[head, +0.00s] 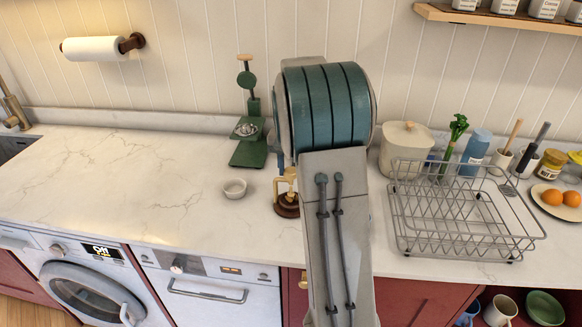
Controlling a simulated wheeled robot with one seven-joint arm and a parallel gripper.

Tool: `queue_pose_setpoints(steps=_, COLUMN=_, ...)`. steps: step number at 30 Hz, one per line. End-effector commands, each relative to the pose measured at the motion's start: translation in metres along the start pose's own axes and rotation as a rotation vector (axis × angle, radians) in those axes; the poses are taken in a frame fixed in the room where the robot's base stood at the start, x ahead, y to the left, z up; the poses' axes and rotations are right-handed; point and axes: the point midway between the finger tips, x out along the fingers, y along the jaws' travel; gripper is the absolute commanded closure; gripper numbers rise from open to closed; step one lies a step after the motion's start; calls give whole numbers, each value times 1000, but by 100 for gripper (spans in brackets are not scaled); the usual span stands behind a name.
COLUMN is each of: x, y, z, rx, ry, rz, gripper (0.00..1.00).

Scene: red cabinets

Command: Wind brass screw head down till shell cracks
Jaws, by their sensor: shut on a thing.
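A small brass-coloured device (287,186) on a round dark wooden base stands on the counter near its front edge. My own arm covers its right side and hides part of its top. I cannot make out the screw head or any nut or shell. My gripper is hidden behind my arm, so its fingers and hold cannot be seen.
A small white bowl (235,188) sits left of the device, with a green press-like stand (249,150) behind it. A wire dish rack (455,225) and a lidded cream pot (405,148) stand to the right. The left marble counter (110,165) is clear.

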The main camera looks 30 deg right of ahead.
Motion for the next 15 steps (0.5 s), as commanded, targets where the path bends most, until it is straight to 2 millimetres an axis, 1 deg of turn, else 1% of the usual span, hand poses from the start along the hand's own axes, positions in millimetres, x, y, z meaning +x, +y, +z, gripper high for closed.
queue_pose_setpoints(steps=1, x=1, y=0, z=1, rx=-1, ry=-2, rz=0, gripper=87)
queue_pose_setpoints(steps=2, x=1, y=0, z=1, rx=-1, ry=-2, rz=0, gripper=59)
queue_pose_setpoints(steps=3, x=1, y=0, z=1, rx=-1, ry=-2, rz=0, gripper=48)
queue_pose_setpoints(steps=4, x=1, y=0, z=1, rx=-1, ry=-2, rz=0, gripper=43)
queue_pose_setpoints(steps=12, x=0, y=0, z=0, rx=-1, ry=-1, rz=0, gripper=43)
queue_pose_setpoints(steps=15, x=-6, y=0, z=0, rx=-1, ry=2, rz=-1, gripper=43)
